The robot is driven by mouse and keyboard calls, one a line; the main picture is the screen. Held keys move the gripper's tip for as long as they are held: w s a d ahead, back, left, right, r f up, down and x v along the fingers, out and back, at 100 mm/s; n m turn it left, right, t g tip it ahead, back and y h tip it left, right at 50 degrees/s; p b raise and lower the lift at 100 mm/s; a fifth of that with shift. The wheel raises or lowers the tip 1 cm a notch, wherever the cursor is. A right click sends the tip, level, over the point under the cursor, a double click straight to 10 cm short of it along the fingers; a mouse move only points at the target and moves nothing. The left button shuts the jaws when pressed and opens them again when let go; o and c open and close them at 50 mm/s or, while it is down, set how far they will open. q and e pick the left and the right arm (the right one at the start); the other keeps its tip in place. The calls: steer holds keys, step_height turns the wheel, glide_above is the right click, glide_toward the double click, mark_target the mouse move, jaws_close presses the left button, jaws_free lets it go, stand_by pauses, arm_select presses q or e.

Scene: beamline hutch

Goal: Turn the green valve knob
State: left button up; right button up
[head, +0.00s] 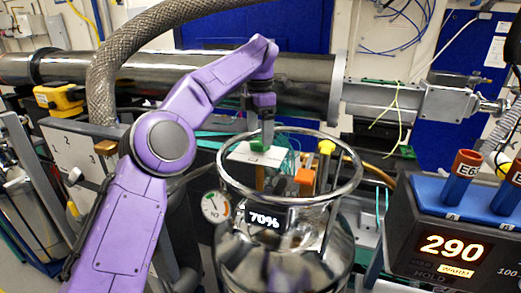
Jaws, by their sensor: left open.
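The green valve knob (260,145) shows just inside the back rim of the shiny metal vessel, near the centre of the head view. My left gripper (260,132) points down right at the knob. Its two grey fingers are open, with their tips at or just above the knob's top. I cannot tell whether they touch it. The fingers hide part of the knob. An orange knob (305,176) and a yellow knob (326,147) stand to its right. My right gripper is not in view.
The vessel's raised ring rim (348,184) surrounds the knobs. A gauge (215,206) and a 70% display (264,219) are at its front. A heater block (450,245) reading 290 with tubes stands at right. A thick braided hose (103,85) arches behind my left arm.

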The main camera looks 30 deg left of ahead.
mark_target(260, 141)
arm_select(q)
steer(key=f, duration=0.3)
steer(key=shift+w+b, duration=0.25)
steer(key=shift+b, duration=0.1)
steer(key=shift+s+r, duration=0.15)
steer(key=shift+s, duration=0.05)
steer(key=c, duration=1.1)
steer(key=shift+o, duration=0.2)
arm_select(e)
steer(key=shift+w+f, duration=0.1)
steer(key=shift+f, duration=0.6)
